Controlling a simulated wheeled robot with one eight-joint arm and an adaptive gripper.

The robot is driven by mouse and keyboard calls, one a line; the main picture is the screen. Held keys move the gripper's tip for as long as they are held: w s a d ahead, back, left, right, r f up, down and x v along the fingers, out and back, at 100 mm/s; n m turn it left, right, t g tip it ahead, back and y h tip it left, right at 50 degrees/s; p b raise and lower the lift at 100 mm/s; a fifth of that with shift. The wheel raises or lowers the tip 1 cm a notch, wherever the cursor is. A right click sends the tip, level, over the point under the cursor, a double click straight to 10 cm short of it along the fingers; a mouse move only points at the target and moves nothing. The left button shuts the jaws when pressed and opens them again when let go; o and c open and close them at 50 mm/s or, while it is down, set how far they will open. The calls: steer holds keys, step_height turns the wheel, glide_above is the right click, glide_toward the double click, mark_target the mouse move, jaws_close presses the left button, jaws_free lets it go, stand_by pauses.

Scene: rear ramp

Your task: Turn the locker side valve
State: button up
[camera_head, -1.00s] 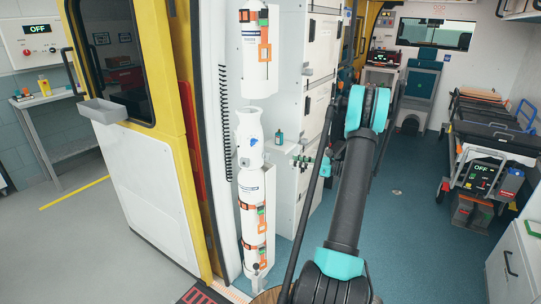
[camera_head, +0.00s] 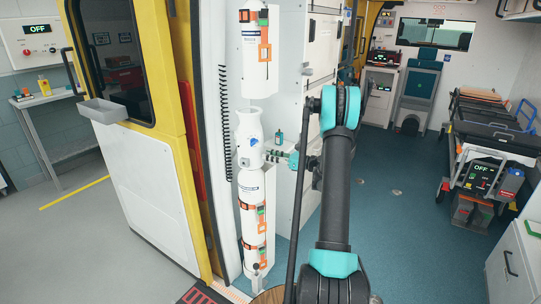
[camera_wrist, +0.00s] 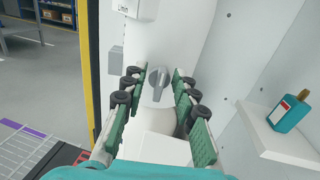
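A grey valve handle (camera_wrist: 158,84) shows in the wrist view, against a white surface just above a rounded white body. My gripper (camera_wrist: 158,77) is open. Its two green-padded fingers stand left and right of the handle, with a visible gap on each side. I cannot tell whether the fingertips reach as far as the handle. In the head view my gripper (camera_head: 280,157) points left beside the lower white cylinder (camera_head: 250,180), in front of the white lockers. I cannot make out the handle there.
A teal bottle (camera_wrist: 289,111) stands on a small white shelf (camera_wrist: 275,135) right of my gripper. A grey box (camera_wrist: 117,59) is left of the handle. The yellow door frame (camera_head: 183,130) is further left.

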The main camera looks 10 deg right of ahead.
jaws_close()
steer(key=shift+s+a+n, duration=0.1)
steer(key=shift+n, duration=2.1)
jaws_free()
steer(key=v, duration=1.2)
steer(key=shift+r, duration=0.1)
